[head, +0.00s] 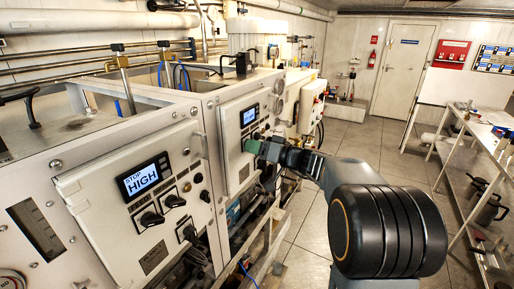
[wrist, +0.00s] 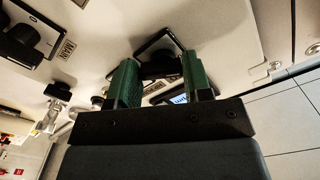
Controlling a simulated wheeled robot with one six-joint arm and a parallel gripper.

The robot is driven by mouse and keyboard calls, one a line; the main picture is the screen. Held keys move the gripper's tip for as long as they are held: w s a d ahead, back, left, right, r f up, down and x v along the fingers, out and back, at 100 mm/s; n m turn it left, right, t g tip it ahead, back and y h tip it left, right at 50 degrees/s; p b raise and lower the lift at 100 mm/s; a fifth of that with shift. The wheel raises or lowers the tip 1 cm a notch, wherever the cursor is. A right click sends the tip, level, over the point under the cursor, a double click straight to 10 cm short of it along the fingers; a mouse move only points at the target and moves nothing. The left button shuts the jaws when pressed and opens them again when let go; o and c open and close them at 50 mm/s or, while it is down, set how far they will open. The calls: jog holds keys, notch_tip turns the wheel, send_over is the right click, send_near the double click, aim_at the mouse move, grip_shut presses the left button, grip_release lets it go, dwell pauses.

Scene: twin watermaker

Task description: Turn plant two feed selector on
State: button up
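The plant with the small blue-lit display (head: 249,115) is the farther of two panels in the head view. In the wrist view the two green fingers (wrist: 161,80) stand apart, one on each side of a black selector knob (wrist: 160,67) on a dark-framed plate. The knob nearly spans the gap; whether the fingers press on it cannot be told. Part of a lit display (wrist: 180,98) shows between the fingers. The knob's pointer position is hidden.
The nearer panel (head: 100,205) has a display (head: 143,177) reading "STOP HIGH" and several black knobs. Another black knob (wrist: 24,36) shows at the left in the wrist view. A metal table (head: 480,150) stands on the right; the tiled aisle between is free.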

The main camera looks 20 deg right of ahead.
jog(key=c, duration=0.4)
jog(key=shift+f+b, duration=0.1)
jog(key=shift+b, duration=0.25)
jog(key=shift+s+a+r+m+b, duration=0.1)
jog(key=shift+m+b, duration=1.1)
jog(key=shift+m, duration=0.75)
jog(key=shift+s+a+r+m+b, duration=0.1)
jog(key=shift+m+b, duration=1.1)
jog(key=shift+m, duration=0.8)
jog(key=shift+r+m+b, duration=0.1)
jog(key=shift+m+b, duration=1.1)
jog(key=shift+m, duration=0.75)
